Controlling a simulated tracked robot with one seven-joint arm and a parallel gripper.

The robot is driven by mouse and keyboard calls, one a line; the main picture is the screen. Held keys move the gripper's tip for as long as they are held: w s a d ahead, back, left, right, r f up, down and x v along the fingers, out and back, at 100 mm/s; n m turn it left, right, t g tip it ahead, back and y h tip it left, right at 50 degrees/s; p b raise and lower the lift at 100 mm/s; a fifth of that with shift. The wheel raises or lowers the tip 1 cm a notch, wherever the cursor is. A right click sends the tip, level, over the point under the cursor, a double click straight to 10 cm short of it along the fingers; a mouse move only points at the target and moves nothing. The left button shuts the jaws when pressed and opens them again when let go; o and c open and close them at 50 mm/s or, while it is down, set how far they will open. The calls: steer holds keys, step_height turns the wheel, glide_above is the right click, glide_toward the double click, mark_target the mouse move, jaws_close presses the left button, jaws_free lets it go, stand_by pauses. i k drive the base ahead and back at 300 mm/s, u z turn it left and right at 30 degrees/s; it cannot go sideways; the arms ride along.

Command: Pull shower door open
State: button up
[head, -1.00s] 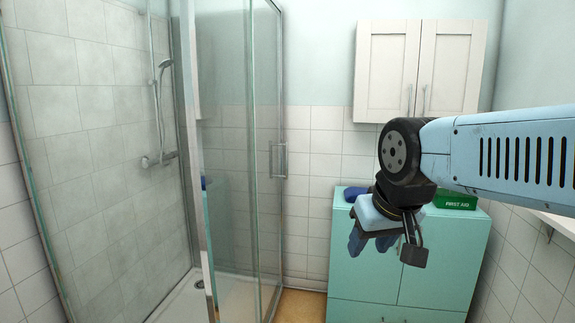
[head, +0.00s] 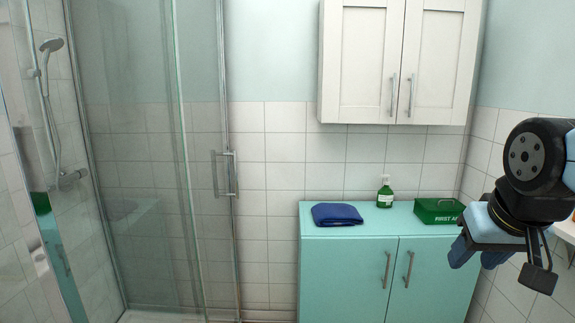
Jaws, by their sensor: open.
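The shower door (head: 205,120) is a tall clear glass panel in a metal frame on the left of the head view. Its metal handle (head: 226,174) stands upright on the door's right edge, in front of the tiled wall. My gripper (head: 500,262) is at the far right, well apart from the handle. It is open and empty, with its fingers pointing down and left in front of the cabinet side.
A turquoise cabinet (head: 345,275) stands right of the shower, bearing a folded blue cloth (head: 337,214), a green bottle (head: 385,192) and a green first aid box (head: 438,210). A white wall cupboard (head: 360,60) hangs above. A shower head (head: 52,45) is at left.

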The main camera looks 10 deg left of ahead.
mark_target(235, 311)
steer(key=z, duration=0.1)
steer(key=i, duration=1.05)
steer(key=u, duration=0.75)
steer(key=i, duration=0.7)
steer(key=u, duration=0.6)
steer(key=k, duration=0.7)
steer(key=u, duration=0.25)
steer(key=i, duration=0.75)
steer(key=z, duration=0.15)
